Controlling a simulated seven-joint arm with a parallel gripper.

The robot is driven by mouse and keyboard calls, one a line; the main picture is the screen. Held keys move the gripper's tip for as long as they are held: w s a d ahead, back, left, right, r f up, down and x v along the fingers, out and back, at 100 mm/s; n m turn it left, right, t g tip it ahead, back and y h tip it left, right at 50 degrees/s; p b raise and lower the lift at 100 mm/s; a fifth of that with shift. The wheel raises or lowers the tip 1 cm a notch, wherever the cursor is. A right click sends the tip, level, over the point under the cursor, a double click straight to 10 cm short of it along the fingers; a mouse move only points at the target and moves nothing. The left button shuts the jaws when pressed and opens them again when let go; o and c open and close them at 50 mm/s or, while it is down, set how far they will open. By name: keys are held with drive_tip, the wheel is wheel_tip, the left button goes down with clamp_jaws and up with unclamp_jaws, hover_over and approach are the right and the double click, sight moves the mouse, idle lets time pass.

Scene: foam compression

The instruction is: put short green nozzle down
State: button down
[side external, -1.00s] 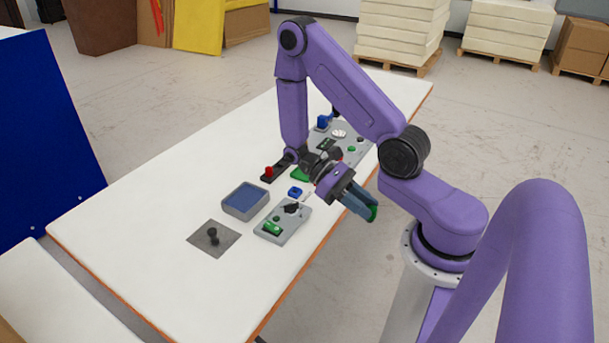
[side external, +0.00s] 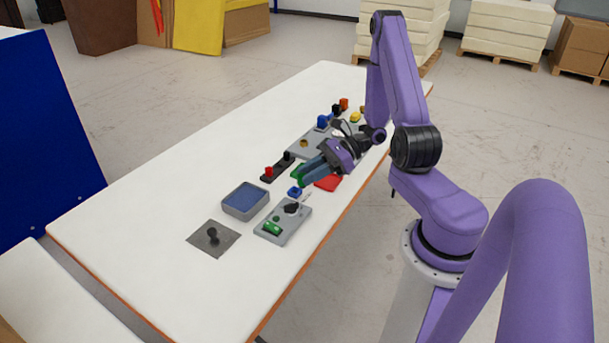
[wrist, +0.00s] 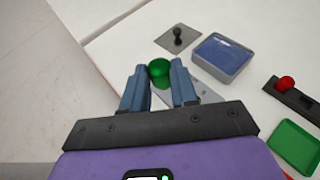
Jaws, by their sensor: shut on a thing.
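The short green nozzle (wrist: 159,73) sits between my fingertips in the wrist view, its dark green round end showing. My gripper (wrist: 160,80) is shut on it. In the side view my gripper (side external: 307,178) is over the table's right part, its fingers pointing left and down near a green tray (side external: 297,172). The held nozzle cannot be told apart from that tray there. Another green cylindrical piece (side external: 272,228) lies on a grey plate (side external: 296,225) nearer the camera. In the wrist view this plate (wrist: 208,95) is partly hidden behind my fingers.
A blue-filled grey tray (side external: 245,200) and a dark post on a grey square (side external: 213,238) stand at the left. A black strip with a red knob (side external: 268,171), a red tray (side external: 328,184) and a small blue block (side external: 294,192) lie near my gripper. The table's left side is clear.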

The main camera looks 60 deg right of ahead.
drive_tip(key=d+f+m+t+h, duration=0.2)
drive_tip(key=d+m+t+h, duration=0.4)
drive_tip(key=d, duration=0.7)
drive_tip(key=shift+m+g+h, duration=0.5)
drive_tip(key=shift+m+h, duration=0.1)
drive_tip(key=shift+m, duration=0.1)
drive_tip(key=w+d+f, duration=0.2)
drive_tip(key=w, duration=0.1)
drive_tip(key=w+d+f, duration=0.2)
drive_tip(key=w+f, duration=0.1)
drive_tip(key=w, duration=0.1)
drive_tip(key=w+d+f, duration=0.3)
drive_tip(key=shift+w, duration=0.4)
drive_tip(key=shift+w+d+f, duration=0.2)
drive_tip(key=shift+w+f, duration=0.2)
drive_tip(key=shift+f, duration=0.15)
drive_tip(key=shift+w+f, duration=0.15)
drive_tip(key=shift+f, duration=1.5)
drive_tip(key=shift+f, duration=0.2)
drive_tip(key=c, duration=0.9)
unclamp_jaws()
drive_tip(key=shift+r, duration=0.1)
